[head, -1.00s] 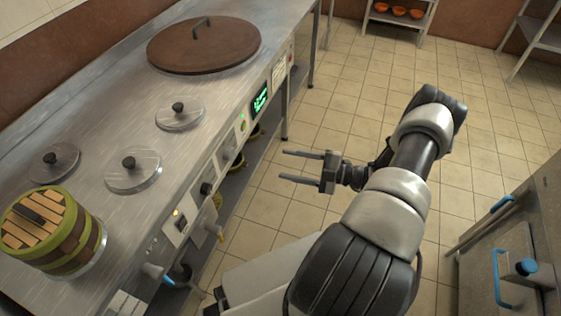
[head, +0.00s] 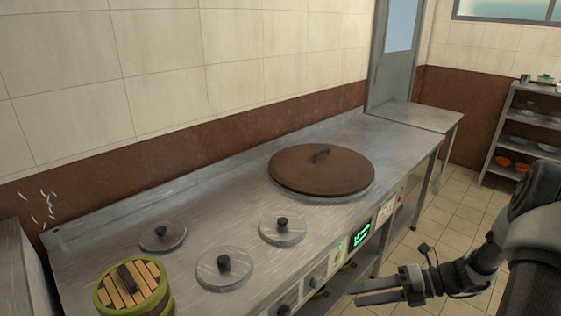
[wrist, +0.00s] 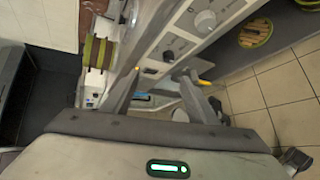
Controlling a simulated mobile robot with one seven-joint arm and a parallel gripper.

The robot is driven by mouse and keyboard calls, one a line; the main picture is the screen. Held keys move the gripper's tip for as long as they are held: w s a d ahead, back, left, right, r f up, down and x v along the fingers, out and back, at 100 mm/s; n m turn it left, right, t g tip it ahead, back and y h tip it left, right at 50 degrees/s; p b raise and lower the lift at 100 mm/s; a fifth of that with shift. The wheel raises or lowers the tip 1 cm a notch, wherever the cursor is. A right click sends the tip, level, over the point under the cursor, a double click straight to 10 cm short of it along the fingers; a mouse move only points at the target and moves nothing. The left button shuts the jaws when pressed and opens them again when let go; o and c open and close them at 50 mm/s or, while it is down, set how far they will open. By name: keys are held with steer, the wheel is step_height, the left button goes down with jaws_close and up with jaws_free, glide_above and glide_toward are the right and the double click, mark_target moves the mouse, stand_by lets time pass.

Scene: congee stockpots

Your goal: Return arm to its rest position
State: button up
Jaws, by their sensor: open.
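My gripper (head: 355,293) is at the lower right of the head view, in front of the counter's control panel, with its two fingers apart and pointing left. Nothing is between the fingers. My arm is bent at the right edge of the head view. In the wrist view my gripper (wrist: 160,78) also shows open and empty, with the panel's knobs and the floor beyond it.
The steel counter (head: 220,200) holds a large brown lid (head: 325,172), several small steel lids (head: 225,270) and a wooden-topped green bucket (head: 135,288). A shelf (head: 515,130) stands at the far right. Tiled floor (head: 450,205) lies clear between them.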

steer(key=s+a+r+n+t+h, duration=0.2)
steer(key=s+a+r+n+h, duration=0.4)
steer(key=r+n, duration=1)
steer(key=s+a+r+n+t+h, duration=0.15)
steer(key=s+r+n+h, duration=0.75)
steer(key=n, duration=1)
step_height(320, 180, up, 25)
steer(key=s+y+p, duration=0.1)
steer(key=p, duration=2.2)
steer(key=shift+s+r+y+p, duration=0.2)
steer(key=shift+y+p, duration=0.1)
steer(key=shift+y, duration=0.1)
